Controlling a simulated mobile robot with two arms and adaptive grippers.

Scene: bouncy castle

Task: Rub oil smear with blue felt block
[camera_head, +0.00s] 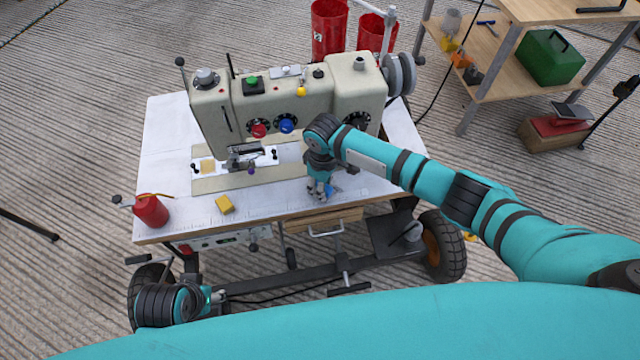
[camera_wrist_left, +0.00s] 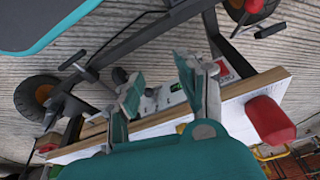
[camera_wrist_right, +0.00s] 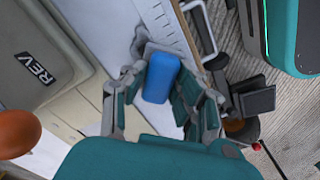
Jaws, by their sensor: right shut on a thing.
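The blue felt block (camera_wrist_right: 161,77) sits between the fingers of my right gripper (camera_wrist_right: 160,88) in the right wrist view. In the head view my right gripper (camera_head: 320,190) points down at the front right part of the white table top (camera_head: 285,199), and a bit of the blue block (camera_head: 333,191) shows beside its fingers. I cannot tell whether the block touches the table. My left gripper (camera_wrist_left: 158,88) is open and empty, low in front of the table's front edge; it also shows in the head view (camera_head: 214,297).
A cream sewing machine (camera_head: 290,98) stands on the table behind my right gripper. A red can (camera_head: 150,210) and a yellow block (camera_head: 225,204) are at the front left. A wooden drawer (camera_head: 325,220) is under the front edge. A wooden shelf (camera_head: 478,75) stands at the back right.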

